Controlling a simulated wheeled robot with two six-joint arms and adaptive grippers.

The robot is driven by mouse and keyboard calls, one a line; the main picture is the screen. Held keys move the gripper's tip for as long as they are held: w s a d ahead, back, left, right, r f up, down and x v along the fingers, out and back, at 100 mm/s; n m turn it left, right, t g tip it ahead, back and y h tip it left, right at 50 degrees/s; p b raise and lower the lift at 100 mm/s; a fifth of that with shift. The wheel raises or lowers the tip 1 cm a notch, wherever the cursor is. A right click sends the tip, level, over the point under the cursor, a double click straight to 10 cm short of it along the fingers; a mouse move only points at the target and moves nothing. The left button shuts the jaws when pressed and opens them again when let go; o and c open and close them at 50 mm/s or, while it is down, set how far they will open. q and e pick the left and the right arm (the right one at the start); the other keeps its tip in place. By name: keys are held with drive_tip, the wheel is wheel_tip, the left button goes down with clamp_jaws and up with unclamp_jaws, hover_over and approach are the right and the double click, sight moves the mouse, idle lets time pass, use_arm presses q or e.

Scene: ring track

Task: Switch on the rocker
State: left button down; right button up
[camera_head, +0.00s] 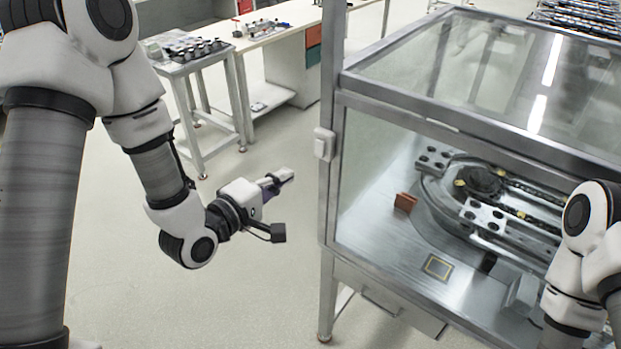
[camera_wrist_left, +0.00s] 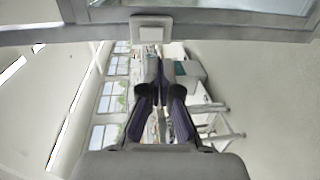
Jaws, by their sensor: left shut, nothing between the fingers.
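The rocker (camera_head: 324,143) is a small white switch on the grey corner post of the glass cabinet (camera_head: 332,215). In the left wrist view the rocker (camera_wrist_left: 151,28) is at the top centre, just beyond the fingertips; which side is pressed is too small to tell. My left gripper (camera_head: 286,176) is shut and empty. In the head view its tips point right, left of the rocker and a little lower in the picture, with a visible gap. The left gripper's fingers (camera_wrist_left: 155,68) also show in the wrist view. My right gripper is out of view; only part of that arm shows.
Inside the cabinet are a ring track (camera_head: 432,190), an orange-brown block (camera_head: 405,202) and a yellow-edged square (camera_head: 437,267). A small table (camera_head: 176,66) with parts and a long bench (camera_head: 262,38) stand behind. The floor beneath my left gripper is clear.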

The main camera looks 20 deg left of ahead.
sight(318, 154)
use_arm(q)
drive_tip(key=p+x, duration=0.1)
drive_tip(key=x, duration=0.7)
drive_tip(key=shift+w+d+r, duration=0.15)
drive_tip(key=shift+w+d, duration=0.05)
drive_tip(key=shift+w, duration=0.35)
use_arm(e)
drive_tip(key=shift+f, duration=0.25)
